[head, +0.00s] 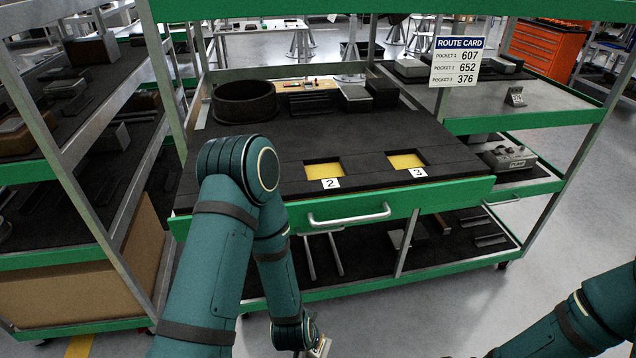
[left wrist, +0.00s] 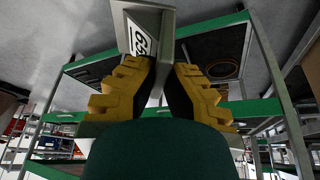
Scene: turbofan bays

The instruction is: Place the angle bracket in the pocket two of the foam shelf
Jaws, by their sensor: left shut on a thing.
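My left gripper (left wrist: 168,70) is shut on a grey angle bracket (left wrist: 170,20) that bears a white label with dark digits, which I cannot read surely. In the head view my left arm reaches down at the bottom edge, where only a bit of the held bracket and gripper shows, low in front of the foam shelf (head: 250,150). Pocket two (head: 324,171) and pocket three (head: 406,161) are empty, with yellow floors and number tags. Pocket one is not visible; my left arm covers the foam to the left. My right gripper is out of view.
A route card (head: 457,62) lists 607, 652 and 376 for the pockets. A small labelled metal part (head: 515,96) stands on the right shelf. A round dark bin (head: 244,101) and blocks sit at the back of the foam. A drawer handle (head: 348,215) sticks out in front.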

